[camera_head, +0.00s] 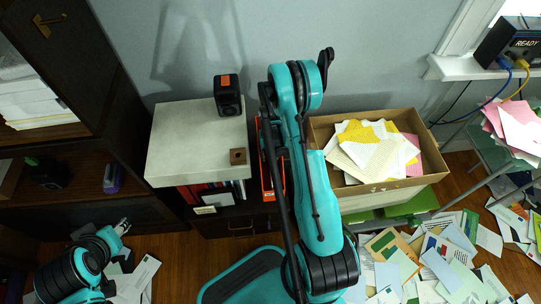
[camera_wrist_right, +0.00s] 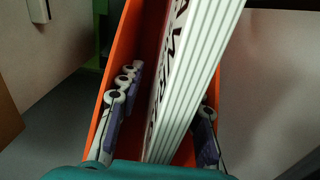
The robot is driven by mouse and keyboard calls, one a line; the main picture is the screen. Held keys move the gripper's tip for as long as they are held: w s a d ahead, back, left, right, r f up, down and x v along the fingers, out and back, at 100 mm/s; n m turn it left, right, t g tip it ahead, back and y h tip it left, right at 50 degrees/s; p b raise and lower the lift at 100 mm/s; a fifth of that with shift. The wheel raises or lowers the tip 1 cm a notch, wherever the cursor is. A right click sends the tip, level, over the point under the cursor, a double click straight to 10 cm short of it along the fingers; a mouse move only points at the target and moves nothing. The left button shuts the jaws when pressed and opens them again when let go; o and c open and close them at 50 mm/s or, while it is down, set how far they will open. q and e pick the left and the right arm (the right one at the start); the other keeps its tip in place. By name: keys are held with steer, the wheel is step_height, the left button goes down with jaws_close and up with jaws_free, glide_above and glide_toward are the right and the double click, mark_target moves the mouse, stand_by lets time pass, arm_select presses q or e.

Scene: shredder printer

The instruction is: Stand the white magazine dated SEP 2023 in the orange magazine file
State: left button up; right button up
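The orange magazine file (camera_head: 264,175) stands to the right of the white-topped cabinet in the head view, mostly hidden behind my right arm. In the right wrist view the file (camera_wrist_right: 123,45) shows its orange walls and red inside. A white magazine (camera_wrist_right: 196,70) with dark lettering and a ridged edge stands tilted between those walls; its date is not readable. My right gripper (camera_wrist_right: 165,120) has its fingers apart, one on each side of the magazine, with gaps visible. The right gripper is hidden in the head view. My left gripper (camera_head: 123,227) is low at the left, away from the file.
A cardboard box (camera_head: 385,188) of papers stands right of the file. The white cabinet top (camera_head: 190,150) holds a black speaker (camera_head: 227,95) and a small brown block (camera_head: 238,156). Loose papers (camera_head: 440,260) cover the floor at right. A dark shelf (camera_head: 75,130) stands at left.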

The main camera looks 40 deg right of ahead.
step_height(320, 180, up, 12)
steer(key=shift+f, duration=0.1)
stand_by(0.9)
